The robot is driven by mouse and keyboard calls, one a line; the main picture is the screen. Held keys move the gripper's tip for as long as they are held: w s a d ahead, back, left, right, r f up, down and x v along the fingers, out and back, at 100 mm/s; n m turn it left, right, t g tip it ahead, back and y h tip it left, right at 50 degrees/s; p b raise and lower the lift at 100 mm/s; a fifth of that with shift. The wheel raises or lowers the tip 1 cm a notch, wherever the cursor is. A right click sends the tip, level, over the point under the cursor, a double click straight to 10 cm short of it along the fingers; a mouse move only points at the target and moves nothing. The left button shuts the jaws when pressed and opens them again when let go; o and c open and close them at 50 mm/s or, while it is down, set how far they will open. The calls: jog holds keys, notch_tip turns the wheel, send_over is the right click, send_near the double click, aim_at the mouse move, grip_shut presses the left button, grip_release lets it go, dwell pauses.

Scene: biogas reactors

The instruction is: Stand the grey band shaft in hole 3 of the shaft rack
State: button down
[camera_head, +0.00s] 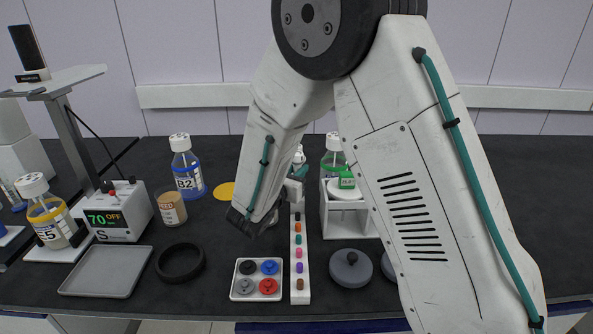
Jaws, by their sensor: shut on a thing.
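My arm fills the middle of the head view. My gripper's fingers do not show; they seem hidden behind my own arm links, so I cannot see what they hold. I cannot make out the grey band shaft. A narrow white strip (299,288) with a row of coloured round spots runs front to back at the middle of the bench. It may be the shaft rack, but I cannot read hole numbers. A small white tray (235,291) with black, blue, grey and red round pieces is just left of it.
A grey tray (105,272), a black ring (180,263) and a heater reading 70 OFF (116,222) are at left. Bottle B2 (188,172) stands behind. A white stand (335,222) and dark round lid (351,268) are right of the strip. The bench's far right looks clear.

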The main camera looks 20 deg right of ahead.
jog(key=shift+f, duration=0.55)
dwell(1.1)
jog(key=c, duration=1.2)
grip_release()
jog(key=v, duration=0.8)
jog(key=shift+r, duration=3)
